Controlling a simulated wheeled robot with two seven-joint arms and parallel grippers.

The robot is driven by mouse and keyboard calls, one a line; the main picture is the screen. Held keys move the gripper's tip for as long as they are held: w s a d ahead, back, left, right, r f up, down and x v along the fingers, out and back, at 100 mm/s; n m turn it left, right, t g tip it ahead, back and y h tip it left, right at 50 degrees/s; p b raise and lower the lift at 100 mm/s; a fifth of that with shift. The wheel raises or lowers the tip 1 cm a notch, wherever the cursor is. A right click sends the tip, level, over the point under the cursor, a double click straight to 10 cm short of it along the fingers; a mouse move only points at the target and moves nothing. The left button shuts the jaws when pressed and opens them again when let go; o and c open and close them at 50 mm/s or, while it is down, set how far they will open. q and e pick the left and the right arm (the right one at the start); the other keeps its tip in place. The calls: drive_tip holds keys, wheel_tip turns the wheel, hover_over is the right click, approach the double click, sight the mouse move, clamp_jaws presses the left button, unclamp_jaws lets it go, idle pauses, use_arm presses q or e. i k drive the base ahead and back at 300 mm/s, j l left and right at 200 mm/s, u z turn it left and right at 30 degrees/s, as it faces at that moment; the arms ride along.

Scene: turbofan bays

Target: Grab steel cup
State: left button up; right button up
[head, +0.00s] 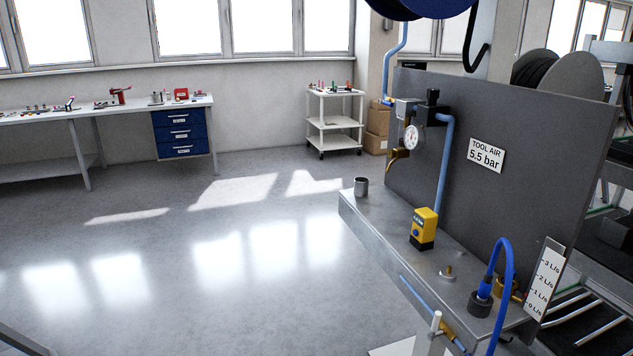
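A small steel cup (361,187) stands upright near the far left end of a grey metal bench shelf (388,215). It is a plain grey cylinder with a dark open top, and nothing touches it. Neither of my grippers shows in the head view.
On the same shelf stand a yellow device (423,228), a small brass fitting (448,273) and a blue hose (510,265). A grey panel (540,150) with a gauge (411,137) rises behind. A workbench (60,118) and a white trolley (333,123) stand at the far wall. The floor (210,250) is clear.

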sight(361, 187)
drive_tip(key=i+l, duration=0.1)
drive_tip(key=l, duration=0.8)
drive_tip(key=i+l, duration=0.15)
drive_tip(key=l, duration=0.35)
drive_tip(key=j+z, duration=0.1)
drive_tip(key=z, duration=0.65)
drive_tip(key=i+j+z, duration=0.1)
drive_tip(key=j+z, duration=0.35)
drive_tip(key=j, duration=0.15)
drive_tip(key=j+z, duration=0.45)
drive_tip(key=j, duration=0.9)
drive_tip(key=j+z, duration=0.15)
drive_tip(key=j, duration=0.6)
drive_tip(key=k, duration=0.05)
